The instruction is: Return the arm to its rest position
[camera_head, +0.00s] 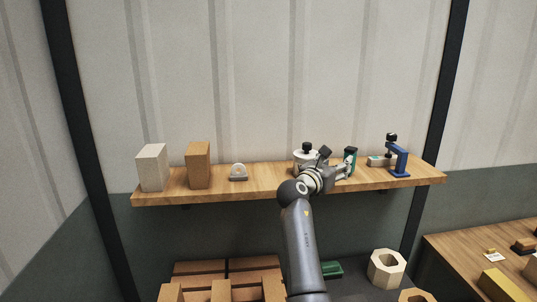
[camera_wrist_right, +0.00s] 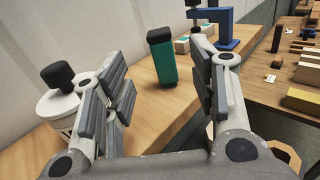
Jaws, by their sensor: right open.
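My right arm (camera_head: 300,240) reaches up from the bottom of the head view to the wooden shelf (camera_head: 265,182). My right gripper (camera_head: 338,168) is at the shelf, just right of its middle. In the right wrist view its two fingers (camera_wrist_right: 160,82) are spread wide. A teal box with a black top (camera_wrist_right: 162,62) stands upright ahead of the gap between them, apparently apart from both. It also shows in the head view (camera_head: 351,157), partly behind the gripper. My left gripper is not in view.
A white pot with a black knob (camera_wrist_right: 58,100) stands close beside the left finger. A blue clamp-like stand (camera_head: 399,160) is farther right. A pale block (camera_head: 152,167), a brown block (camera_head: 198,165) and a small grey item (camera_head: 238,172) stand left. A workbench (camera_head: 463,258) is lower right.

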